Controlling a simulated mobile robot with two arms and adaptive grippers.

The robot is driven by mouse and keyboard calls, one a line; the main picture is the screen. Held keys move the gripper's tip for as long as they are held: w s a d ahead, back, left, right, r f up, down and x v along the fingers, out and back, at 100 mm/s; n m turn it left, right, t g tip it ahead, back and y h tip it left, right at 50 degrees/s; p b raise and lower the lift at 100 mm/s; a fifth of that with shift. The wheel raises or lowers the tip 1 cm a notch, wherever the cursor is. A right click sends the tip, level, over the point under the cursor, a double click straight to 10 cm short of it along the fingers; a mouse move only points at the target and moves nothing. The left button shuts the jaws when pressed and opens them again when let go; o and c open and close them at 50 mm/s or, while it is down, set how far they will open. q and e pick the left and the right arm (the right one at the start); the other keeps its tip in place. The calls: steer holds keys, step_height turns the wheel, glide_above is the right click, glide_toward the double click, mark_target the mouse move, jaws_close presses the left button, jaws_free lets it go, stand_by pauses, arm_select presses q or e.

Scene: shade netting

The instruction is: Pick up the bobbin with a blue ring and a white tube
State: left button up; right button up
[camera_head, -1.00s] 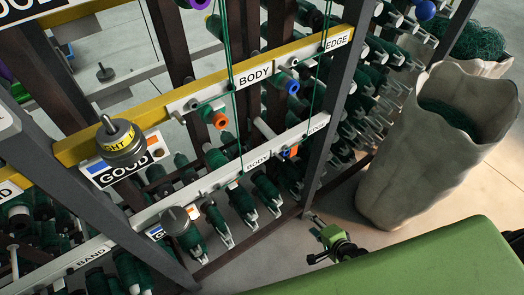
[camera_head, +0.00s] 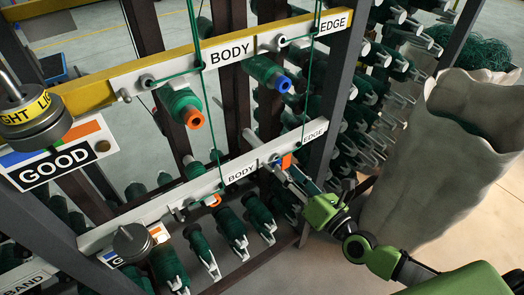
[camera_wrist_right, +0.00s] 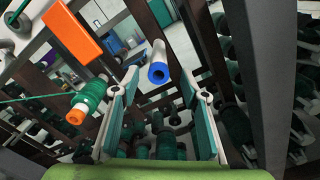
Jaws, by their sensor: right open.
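The bobbin with a blue ring and a bare white tube (camera_wrist_right: 158,62) shows in the right wrist view, its blue end facing the camera. It lies ahead of and between the fingers of my right gripper (camera_wrist_right: 161,82), with no clear contact. In the head view its blue end (camera_head: 277,162) is small, at the lower rail beside an orange card. My right gripper (camera_head: 287,178) reaches up to it from the lower right, open and empty. My left gripper is not in view.
A blue-ringed bobbin with green thread (camera_head: 270,74) and an orange-ringed one (camera_head: 186,107) hang on the upper rail. Another orange-ringed green bobbin (camera_wrist_right: 88,102) is left of my right fingers. A dark post (camera_head: 329,95) stands close right. A pale sack (camera_head: 440,170) stands beyond it.

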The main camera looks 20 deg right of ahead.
glide_toward(255, 136)
steer(key=p+x, duration=0.1)
steer(key=x, duration=0.3)
steer(key=shift+w+a+f, duration=0.1)
steer(key=shift+w+f, duration=0.05)
steer(key=shift+w, duration=0.45)
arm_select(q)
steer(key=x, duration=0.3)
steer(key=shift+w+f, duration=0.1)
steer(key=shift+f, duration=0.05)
arm_select(e)
steer(key=shift+c, duration=0.4)
jaws_close()
